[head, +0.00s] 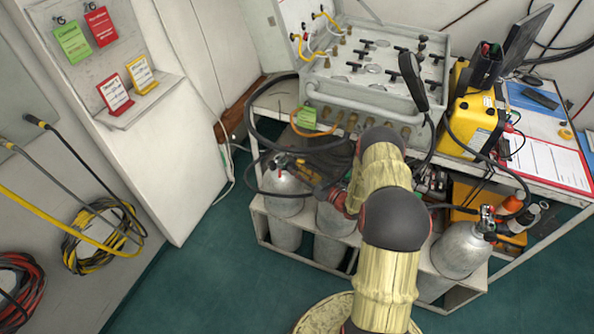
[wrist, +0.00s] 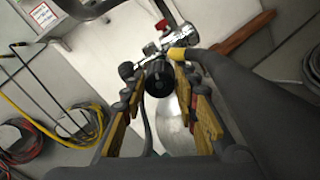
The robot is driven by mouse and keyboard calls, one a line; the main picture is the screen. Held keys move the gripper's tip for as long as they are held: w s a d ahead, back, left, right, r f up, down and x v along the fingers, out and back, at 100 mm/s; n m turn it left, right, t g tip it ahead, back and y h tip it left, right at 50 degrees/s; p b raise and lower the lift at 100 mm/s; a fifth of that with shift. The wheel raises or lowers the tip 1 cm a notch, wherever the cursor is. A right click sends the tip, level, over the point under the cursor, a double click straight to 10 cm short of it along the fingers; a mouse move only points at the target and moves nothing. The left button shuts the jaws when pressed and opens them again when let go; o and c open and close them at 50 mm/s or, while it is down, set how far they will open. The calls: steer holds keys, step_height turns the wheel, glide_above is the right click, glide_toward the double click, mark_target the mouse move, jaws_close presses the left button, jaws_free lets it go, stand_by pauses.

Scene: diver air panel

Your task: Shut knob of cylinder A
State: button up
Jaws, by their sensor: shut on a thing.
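A silver cylinder (head: 284,190) stands at the left end of the rack under the panel, with a valve at its top. Its letter cannot be read. In the wrist view, the black round knob (wrist: 159,80) of a chrome valve (wrist: 178,38) sits between the yellow-padded fingers of my gripper (wrist: 160,88). The jaws are shut on this knob. The silver cylinder body (wrist: 172,128) shows below the knob. A small red part is on top of the valve. In the head view, my arm and gripper (head: 326,190) hide part of the valve and the cylinder beside it.
More silver cylinders stand in the white rack, including one at the right (head: 462,250). The air panel (head: 375,75) with black handles is above. Black hoses (head: 262,135) loop close to the valve. A white cabinet (head: 165,150) stands at left; the green floor (head: 215,270) is clear.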

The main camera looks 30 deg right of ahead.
steer(key=shift+f+m, duration=0.15)
steer(key=shift+m, duration=0.45)
steer(key=o, duration=1.2)
steer(key=shift+c, duration=0.2)
steer(key=v, duration=1.2)
steer(key=shift+o, duration=0.2)
